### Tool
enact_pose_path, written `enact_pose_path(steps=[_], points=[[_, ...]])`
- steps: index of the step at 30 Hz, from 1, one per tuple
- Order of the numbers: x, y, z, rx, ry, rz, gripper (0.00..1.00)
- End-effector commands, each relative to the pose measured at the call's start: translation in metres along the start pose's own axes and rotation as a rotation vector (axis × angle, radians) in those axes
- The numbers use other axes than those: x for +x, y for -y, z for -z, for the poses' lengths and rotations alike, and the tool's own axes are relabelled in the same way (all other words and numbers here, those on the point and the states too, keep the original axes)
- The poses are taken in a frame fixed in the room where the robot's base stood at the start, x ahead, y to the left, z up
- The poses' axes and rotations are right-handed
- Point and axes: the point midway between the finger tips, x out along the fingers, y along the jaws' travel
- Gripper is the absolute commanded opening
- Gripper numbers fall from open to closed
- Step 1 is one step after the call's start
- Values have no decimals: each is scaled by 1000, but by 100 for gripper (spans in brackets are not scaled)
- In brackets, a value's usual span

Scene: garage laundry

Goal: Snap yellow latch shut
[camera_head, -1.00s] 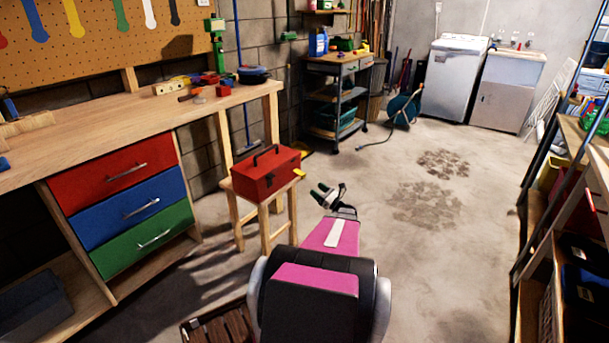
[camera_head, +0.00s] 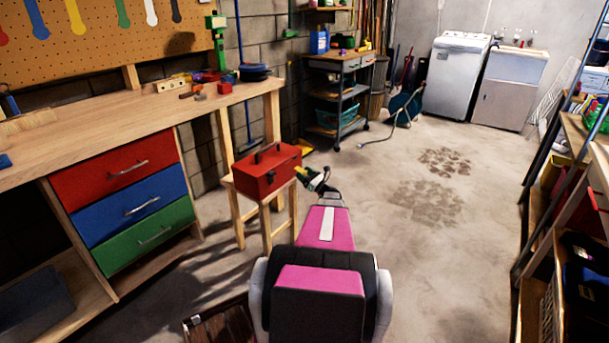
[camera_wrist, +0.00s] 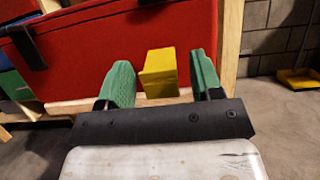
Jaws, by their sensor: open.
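A red toolbox (camera_head: 268,172) with a dark handle sits on a small wooden stool (camera_head: 235,195); its red side fills the upper part of the wrist view (camera_wrist: 115,50). The yellow latch (camera_wrist: 159,73) sticks out from the toolbox's side towards my gripper. My gripper (camera_wrist: 160,82) is open, with one green finger on each side of the latch. Gaps show between the latch and both fingers. In the head view my gripper (camera_head: 314,178) is at the right end of the toolbox, and the latch is mostly hidden there.
A wooden workbench (camera_head: 120,103) with red, blue and green drawers stands left of the stool. A dark wooden crate (camera_head: 222,325) is on the floor near my base. Shelving (camera_head: 560,200) stands at the right. The concrete floor (camera_head: 430,260) between is clear.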

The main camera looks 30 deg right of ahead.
Motion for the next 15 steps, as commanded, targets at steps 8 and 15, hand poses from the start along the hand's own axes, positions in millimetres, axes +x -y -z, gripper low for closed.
enact_pose_path(steps=[8,15], points=[[0,0,0,0,0,1,47],[0,0,0,0,0,0,10]])
